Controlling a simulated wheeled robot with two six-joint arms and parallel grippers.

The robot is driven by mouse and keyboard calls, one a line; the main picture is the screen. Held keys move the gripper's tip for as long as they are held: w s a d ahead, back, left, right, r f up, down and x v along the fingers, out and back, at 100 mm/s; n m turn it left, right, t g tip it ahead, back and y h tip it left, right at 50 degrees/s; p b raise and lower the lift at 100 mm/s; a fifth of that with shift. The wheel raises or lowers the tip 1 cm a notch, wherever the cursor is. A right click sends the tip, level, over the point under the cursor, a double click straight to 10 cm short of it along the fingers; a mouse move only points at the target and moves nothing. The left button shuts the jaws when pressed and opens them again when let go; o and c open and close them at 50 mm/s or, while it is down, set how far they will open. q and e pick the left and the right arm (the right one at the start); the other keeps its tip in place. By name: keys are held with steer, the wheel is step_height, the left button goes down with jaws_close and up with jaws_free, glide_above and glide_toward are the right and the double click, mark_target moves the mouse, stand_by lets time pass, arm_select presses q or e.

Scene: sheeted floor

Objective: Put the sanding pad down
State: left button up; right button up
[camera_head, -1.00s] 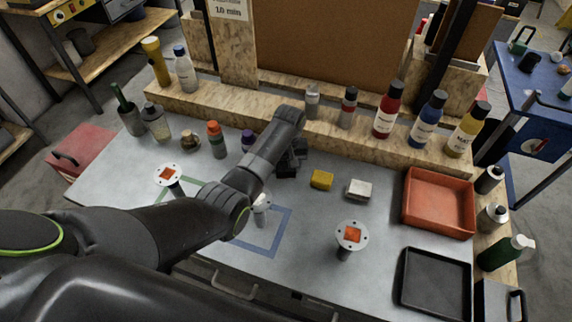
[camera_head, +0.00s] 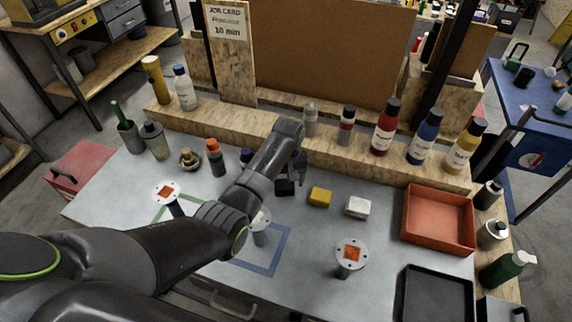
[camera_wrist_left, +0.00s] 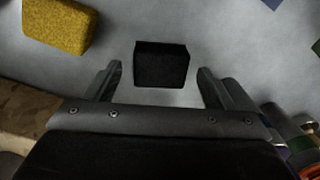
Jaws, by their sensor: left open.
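A small black block (camera_head: 285,187), which I take to be the sanding pad, lies on the grey bench top, left of a yellow block (camera_head: 320,197). In the left wrist view the black block (camera_wrist_left: 161,66) sits centrally ahead of my left gripper, with a gap on either side. My left gripper (camera_head: 300,176) is open and empty, just above and beside the block, its fingers apart from it. My arm hides part of the bench to the left. My right gripper is not in view.
A white block (camera_head: 358,207) lies right of the yellow one. A red tray (camera_head: 440,246) and a black tray (camera_head: 402,303) are on the right. A round-topped stand (camera_head: 350,255) is in front. Bottles line the wooden ledge (camera_head: 340,150) behind. A blue outlined square (camera_head: 282,262) is marked on the bench.

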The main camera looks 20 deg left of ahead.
mark_target(286, 184)
arm_select(q)
step_height(286, 184, up, 10)
steer(key=shift+d+b, duration=0.2)
steer(key=shift+b, duration=0.25)
stand_by(0.3)
